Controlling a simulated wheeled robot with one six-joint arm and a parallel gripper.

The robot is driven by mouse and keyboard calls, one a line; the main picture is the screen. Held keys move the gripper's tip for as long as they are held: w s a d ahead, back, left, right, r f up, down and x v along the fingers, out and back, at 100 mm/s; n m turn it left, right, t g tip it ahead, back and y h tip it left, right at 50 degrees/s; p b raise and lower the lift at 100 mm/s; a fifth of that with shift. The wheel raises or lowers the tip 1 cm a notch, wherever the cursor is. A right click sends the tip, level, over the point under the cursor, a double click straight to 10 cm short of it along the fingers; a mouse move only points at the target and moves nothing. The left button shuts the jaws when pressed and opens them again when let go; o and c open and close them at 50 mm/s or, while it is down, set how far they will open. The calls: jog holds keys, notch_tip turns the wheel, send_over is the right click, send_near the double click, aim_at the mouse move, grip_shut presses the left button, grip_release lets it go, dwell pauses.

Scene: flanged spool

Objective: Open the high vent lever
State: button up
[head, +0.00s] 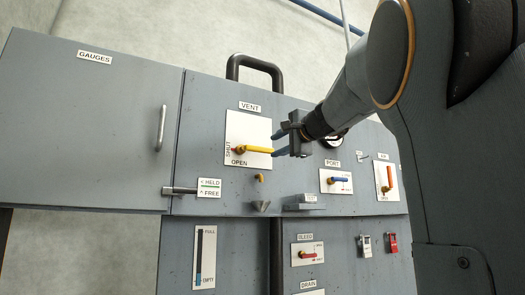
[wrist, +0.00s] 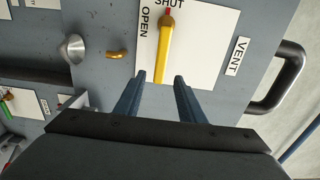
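The vent lever is a yellow bar (head: 258,150) on a white plate (head: 235,128) under the VENT label. Its pivot is at the left, its bar reaches right, and a small red tip at the pivot points to SHUT. OPEN is printed below the pivot. In the wrist view the yellow bar (wrist: 164,52) runs down from the SHUT mark toward my fingers. My gripper (head: 276,144) is open at the bar's free end, one blue finger on each side of its line. In the wrist view the fingertips (wrist: 160,77) show a gap on both sides; I see no clear contact.
A black tube handle (head: 255,64) rises above the panel. A small yellow catch (head: 259,178) and a grey cone knob (head: 261,205) sit below the vent plate. A blue PORT lever (head: 340,180) and an orange lever (head: 390,177) are to the right. The GAUGES door (head: 85,130) is left.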

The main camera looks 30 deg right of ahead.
aim_at(266, 150)
jog(key=w+p, duration=0.1)
jog(key=w, duration=0.1)
jog(key=w+p, duration=0.1)
jog(key=w, duration=0.1)
jog(key=w+a+p, duration=0.1)
jog(key=w, duration=0.2)
jog(key=shift+r, duration=0.1)
jog(key=shift+w, duration=0.4)
jog(key=shift+c, duration=0.2)
jog(key=shift+d, duration=0.1)
grip_shut()
